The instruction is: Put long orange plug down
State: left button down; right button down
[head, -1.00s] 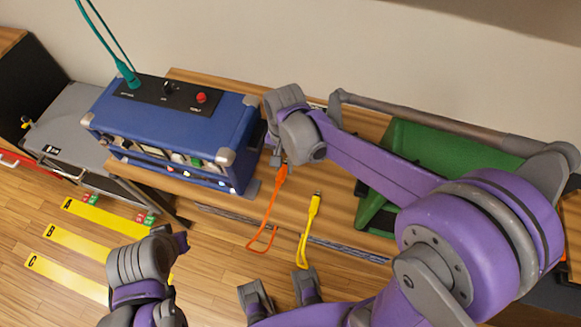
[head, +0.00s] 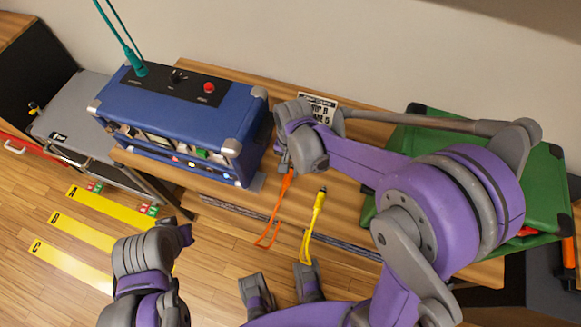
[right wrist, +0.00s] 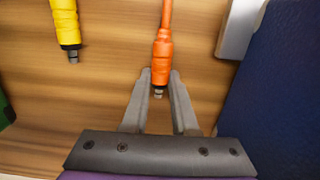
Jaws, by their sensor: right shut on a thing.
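The long orange plug (head: 287,183) with its orange cable is between the fingers of my right gripper (head: 283,168), just right of the blue amp. In the right wrist view, the orange plug (right wrist: 162,58) sits between the two grey fingers (right wrist: 160,82), which are shut on it, with its metal tip towards the palm. Its cable loops towards the bench's front edge. I cannot tell whether the plug touches the wooden bench (head: 345,190). My left gripper (head: 183,235) is at the lower left, away from the plug; its fingers do not show clearly.
A yellow plug (head: 319,200) lies on the bench to the right of the orange one; it also shows in the right wrist view (right wrist: 66,22). The blue amp (head: 190,110) stands close on the left. A green case (head: 435,135) is at the right, partly behind my arm.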

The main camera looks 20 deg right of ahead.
aim_at(292, 167)
jog(key=c, duration=0.7)
grip_release()
jog(key=shift+s+f, duration=0.15)
jog(key=shift+f, duration=0.1)
jog(key=shift+r+p, duration=0.5)
notch_tip(292, 167, up, 12)
jog(key=w+p, duration=0.1)
jog(key=s+d+f+n+t, duration=0.1)
jog(key=s+d+n+t, duration=0.4)
jog(key=s, duration=0.8)
jog(key=shift+d+f+n+t, duration=0.3)
jog(key=shift+d+n+t, duration=0.1)
jog(key=shift+d+n, duration=0.6)
jog(key=shift+d, duration=0.1)
